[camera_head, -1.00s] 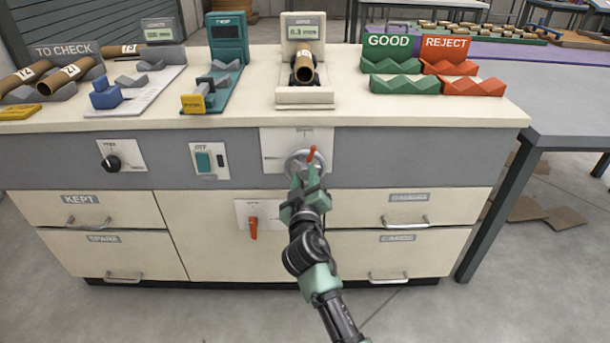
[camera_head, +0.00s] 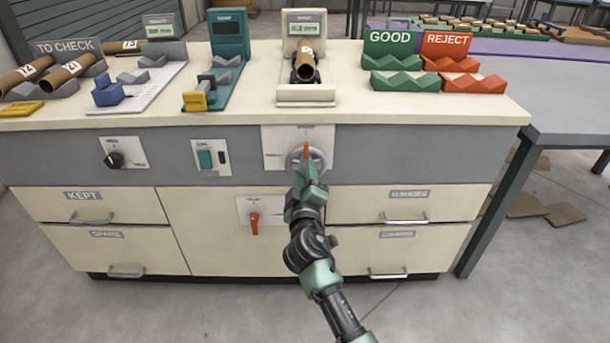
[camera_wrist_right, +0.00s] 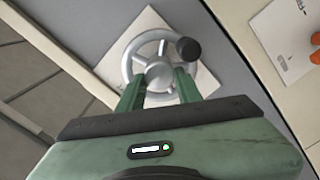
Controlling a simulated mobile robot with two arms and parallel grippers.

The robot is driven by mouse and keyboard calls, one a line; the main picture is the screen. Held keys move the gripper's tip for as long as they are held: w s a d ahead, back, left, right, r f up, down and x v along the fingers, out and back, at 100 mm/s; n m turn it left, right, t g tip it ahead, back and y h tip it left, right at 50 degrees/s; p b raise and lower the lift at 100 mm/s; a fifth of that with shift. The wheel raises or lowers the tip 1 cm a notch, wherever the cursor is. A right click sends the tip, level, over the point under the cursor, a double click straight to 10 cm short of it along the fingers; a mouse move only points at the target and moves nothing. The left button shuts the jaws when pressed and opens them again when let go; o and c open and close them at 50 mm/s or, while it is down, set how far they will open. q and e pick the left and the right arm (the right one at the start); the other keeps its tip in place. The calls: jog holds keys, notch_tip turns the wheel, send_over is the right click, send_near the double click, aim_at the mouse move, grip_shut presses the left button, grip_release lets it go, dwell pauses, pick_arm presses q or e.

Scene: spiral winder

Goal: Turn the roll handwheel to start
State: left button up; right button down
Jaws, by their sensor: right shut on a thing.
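The grey handwheel (camera_head: 321,161) is mounted on a pale plate on the bench's front panel. A red piece (camera_head: 306,151) stands nearly upright at its top in the head view. The right wrist view shows the spoked wheel (camera_wrist_right: 159,75) with a dark round knob (camera_wrist_right: 188,50) at its upper right. My right gripper (camera_head: 302,178) is at the wheel, shut on it. In the wrist view its two green fingers (camera_wrist_right: 158,88) reach over the wheel's near part, on either side below the hub. The exact contact is partly hidden. My left gripper is out of view.
A black dial (camera_head: 114,160), a teal switch (camera_head: 205,159) and an orange lever (camera_head: 254,221) are on the front. Drawers with protruding handles (camera_head: 407,219) lie below. A cardboard tube (camera_head: 306,68) rests in a holder above the wheel. The floor in front is clear.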

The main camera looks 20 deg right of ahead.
jog(key=shift+r, duration=0.2)
jog(key=c, duration=1.3)
grip_release()
jog(key=o, duration=0.3)
jog(key=shift+w+f, duration=0.1)
jog(key=shift+f, duration=0.05)
jog(key=shift+o, duration=0.2)
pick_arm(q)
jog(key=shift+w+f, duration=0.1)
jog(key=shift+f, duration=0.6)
pick_arm(e)
jog(key=v, duration=0.8)
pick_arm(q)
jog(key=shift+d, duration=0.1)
